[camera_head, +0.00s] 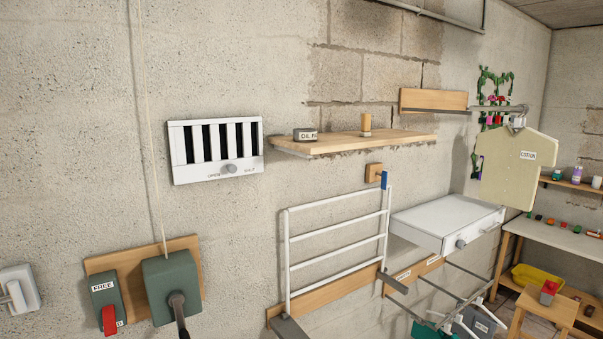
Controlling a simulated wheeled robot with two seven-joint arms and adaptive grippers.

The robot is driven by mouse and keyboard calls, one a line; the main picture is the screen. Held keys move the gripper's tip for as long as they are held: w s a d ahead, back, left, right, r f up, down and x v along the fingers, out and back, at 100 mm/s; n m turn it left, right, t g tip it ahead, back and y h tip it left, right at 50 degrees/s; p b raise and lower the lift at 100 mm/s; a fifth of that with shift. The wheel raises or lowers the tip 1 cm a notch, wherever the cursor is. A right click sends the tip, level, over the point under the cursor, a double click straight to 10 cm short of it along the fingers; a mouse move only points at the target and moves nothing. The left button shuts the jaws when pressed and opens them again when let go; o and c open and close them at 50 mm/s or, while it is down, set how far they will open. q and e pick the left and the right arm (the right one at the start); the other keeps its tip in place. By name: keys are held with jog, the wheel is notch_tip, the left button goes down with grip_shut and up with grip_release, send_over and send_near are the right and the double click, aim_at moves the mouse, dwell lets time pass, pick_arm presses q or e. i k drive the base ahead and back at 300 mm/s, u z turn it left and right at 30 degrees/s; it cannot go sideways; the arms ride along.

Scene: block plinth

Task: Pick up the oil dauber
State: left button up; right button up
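A wooden shelf (345,148) is fixed to the block wall. A small upright wooden cylinder (366,125) stands on it, right of the middle; it may be the oil dauber, but it bears no readable label. A low dark tin (305,134) with a white label starting "OIL" sits near the shelf's left end. The two things stand apart. Neither of my grippers shows in the head view.
A white vent panel (217,150) is left of the shelf. A white rail rack (338,240) and a white box (447,222) are below it. A cream shirt-shaped panel (516,170) hangs at right. Green switch boxes (171,285) are at lower left. The shelf's middle is clear.

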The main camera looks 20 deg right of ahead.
aim_at(366, 118)
jog(key=u, duration=3.15)
jog(key=k, duration=2.6)
jog(key=z, duration=2.25)
